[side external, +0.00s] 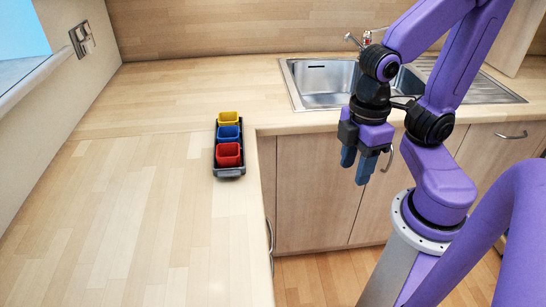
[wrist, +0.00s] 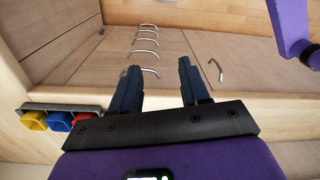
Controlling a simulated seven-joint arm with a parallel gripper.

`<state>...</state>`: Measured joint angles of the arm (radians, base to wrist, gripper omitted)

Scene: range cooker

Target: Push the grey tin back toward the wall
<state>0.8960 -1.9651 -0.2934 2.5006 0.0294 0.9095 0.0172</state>
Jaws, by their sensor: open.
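A dark grey, narrow tin (side external: 229,172) lies on the wooden worktop near its inner edge, by the corner. It holds three cups in a row: yellow (side external: 228,118), blue (side external: 228,133) and red (side external: 229,154). The tin (wrist: 62,107) also shows at the left of the wrist view, with its cups. My gripper (side external: 357,165) is open and empty, pointing down, to the right of the tin and apart from it, in front of the cupboard doors. Its two dark fingers (wrist: 158,68) stand apart in the wrist view. No other grey tin is in view.
A steel sink (side external: 325,83) with a tap (side external: 352,40) is set in the back worktop (side external: 190,85). Cupboard doors (side external: 318,190) with handles are below it. The worktop left of the tin is clear. A wall socket (side external: 82,38) is at upper left.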

